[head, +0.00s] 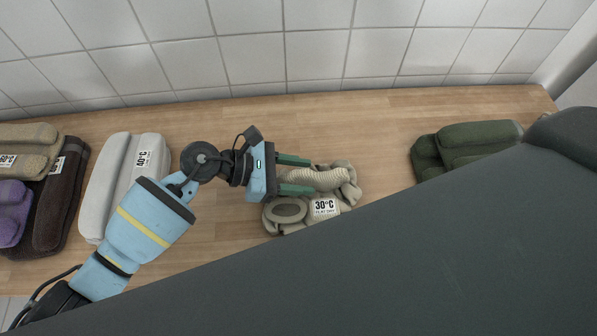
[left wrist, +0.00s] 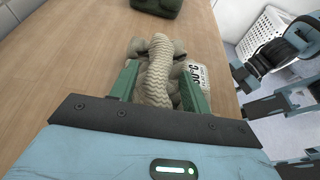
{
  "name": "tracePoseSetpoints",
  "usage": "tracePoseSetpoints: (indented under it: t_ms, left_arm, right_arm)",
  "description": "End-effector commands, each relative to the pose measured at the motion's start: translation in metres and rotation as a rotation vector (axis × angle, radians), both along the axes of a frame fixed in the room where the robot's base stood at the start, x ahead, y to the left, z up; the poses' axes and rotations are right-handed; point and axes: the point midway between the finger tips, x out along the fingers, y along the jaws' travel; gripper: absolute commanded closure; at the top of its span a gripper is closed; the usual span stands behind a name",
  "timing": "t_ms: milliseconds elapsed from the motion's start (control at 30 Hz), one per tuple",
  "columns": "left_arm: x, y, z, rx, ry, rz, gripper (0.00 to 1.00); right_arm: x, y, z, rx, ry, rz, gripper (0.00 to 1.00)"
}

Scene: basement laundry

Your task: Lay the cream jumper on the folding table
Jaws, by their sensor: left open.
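The cream jumper (head: 346,183) lies bundled on a wooden surface, with a white "30°C" label facing up. It also shows in the left wrist view (left wrist: 157,75), with its label at its right. My left gripper (head: 310,175) is open, with its green fingers at the jumper. In the left wrist view the fingers (left wrist: 160,85) stand on either side of a cream knitted roll. I cannot tell whether they touch it. Part of the jumper is hidden behind the fingers. My right gripper cannot be made out in the head view.
A light grey folded garment (head: 110,180) labelled "40°C" lies left of my arm. Brown (head: 62,205), tan (head: 28,137) and purple (head: 12,210) garments lie further left. A dark green garment (head: 465,145) lies to the right. A tiled wall (head: 300,45) runs behind. A white basket (left wrist: 265,32) stands beyond the wooden edge.

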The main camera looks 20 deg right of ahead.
Motion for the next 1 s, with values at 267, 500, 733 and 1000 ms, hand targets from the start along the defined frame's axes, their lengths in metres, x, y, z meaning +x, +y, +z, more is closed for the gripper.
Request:
tracePoseSetpoints:
  t_ms: [267,500,733,1000]
  left_arm:
    - [0.006,0.019,0.008,0.001,-0.001,0.003,0.53]
    - [0.018,0.062,0.025,0.002,0.0,0.001,0.53]
    - [0.027,0.094,0.04,0.0,0.001,0.001,0.53]
    - [0.03,0.107,0.047,-0.001,0.001,-0.001,0.53]
  right_arm:
    - [-0.001,0.0,-0.001,0.0,0.002,0.0,0.64]
    - [-0.004,0.0,-0.007,-0.001,0.012,0.001,0.64]
    - [-0.007,0.0,-0.011,-0.001,0.019,0.001,0.64]
    - [-0.003,0.0,-0.01,0.001,0.011,0.0,0.64]
